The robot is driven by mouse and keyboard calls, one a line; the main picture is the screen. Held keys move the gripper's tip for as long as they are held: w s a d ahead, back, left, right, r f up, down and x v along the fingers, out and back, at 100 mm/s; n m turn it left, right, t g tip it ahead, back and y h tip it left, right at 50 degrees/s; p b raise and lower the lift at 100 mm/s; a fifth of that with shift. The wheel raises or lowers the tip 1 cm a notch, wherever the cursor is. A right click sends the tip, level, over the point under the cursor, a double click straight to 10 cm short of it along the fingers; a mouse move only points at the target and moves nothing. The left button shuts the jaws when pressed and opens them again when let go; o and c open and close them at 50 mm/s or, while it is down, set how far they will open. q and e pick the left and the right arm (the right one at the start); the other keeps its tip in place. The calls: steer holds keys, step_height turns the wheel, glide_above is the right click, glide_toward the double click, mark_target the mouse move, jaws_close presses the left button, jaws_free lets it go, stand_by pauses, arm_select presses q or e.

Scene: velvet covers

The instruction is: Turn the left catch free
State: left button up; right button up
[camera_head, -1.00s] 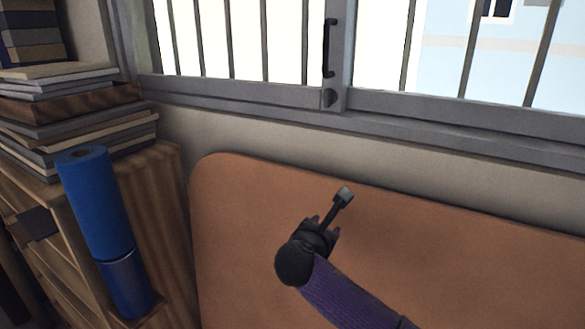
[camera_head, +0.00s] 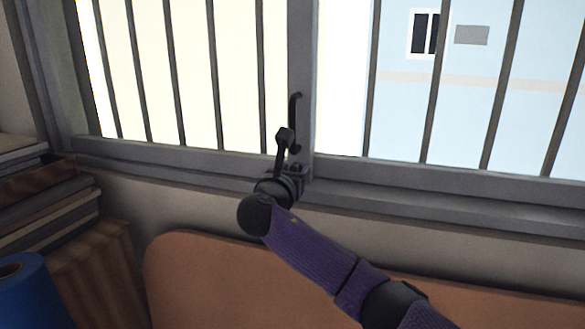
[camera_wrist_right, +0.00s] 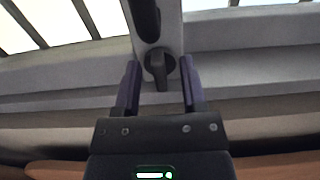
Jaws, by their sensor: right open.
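A dark catch (camera_wrist_right: 160,66) with a small lever pointing down sits low on the grey upright window frame (camera_wrist_right: 172,30). My right gripper (camera_wrist_right: 160,74) is open, with one finger to the left of the catch and one to the right. The catch appears between the fingers; I cannot tell whether they touch it. In the head view my right gripper (camera_head: 292,178) is at the foot of the upright and mostly hides the catch. A black pull handle (camera_head: 296,122) is above it. Only one catch shows. My left gripper is out of view.
Vertical bars (camera_head: 435,85) stand across the window. The grey sill (camera_head: 400,205) runs below it. An orange-brown rounded panel (camera_head: 190,275) is under the sill. Stacked books (camera_head: 45,215) and a blue roll (camera_head: 30,295) are at the left.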

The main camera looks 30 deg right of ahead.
jaws_close()
stand_by(0.5)
steer(key=m, duration=0.4)
steer(key=shift+d+f, duration=0.1)
steer(key=m, duration=0.2)
steer(key=m+b, duration=0.1)
steer(key=shift+s+d+f+m, duration=0.1)
steer(key=shift+s+m, duration=0.05)
steer(key=shift+m, duration=0.25)
steer(key=m+b, duration=0.1)
steer(key=m, duration=0.1)
steer(key=m+b, duration=0.1)
steer(key=m, duration=0.1)
steer(key=shift+s+f+m, duration=0.1)
steer(key=shift+f+m, duration=0.1)
steer(key=shift+m, duration=0.1)
steer(key=m+b, duration=0.1)
steer(key=m, duration=0.1)
steer(key=m+b, duration=0.1)
steer(key=m, duration=0.2)
steer(key=shift+d+f+b, duration=0.1)
steer(key=shift+f+b, duration=0.1)
steer(key=shift+b, duration=0.2)
steer(key=shift+m, duration=0.3)
jaws_free()
steer(key=shift+s, duration=0.1)
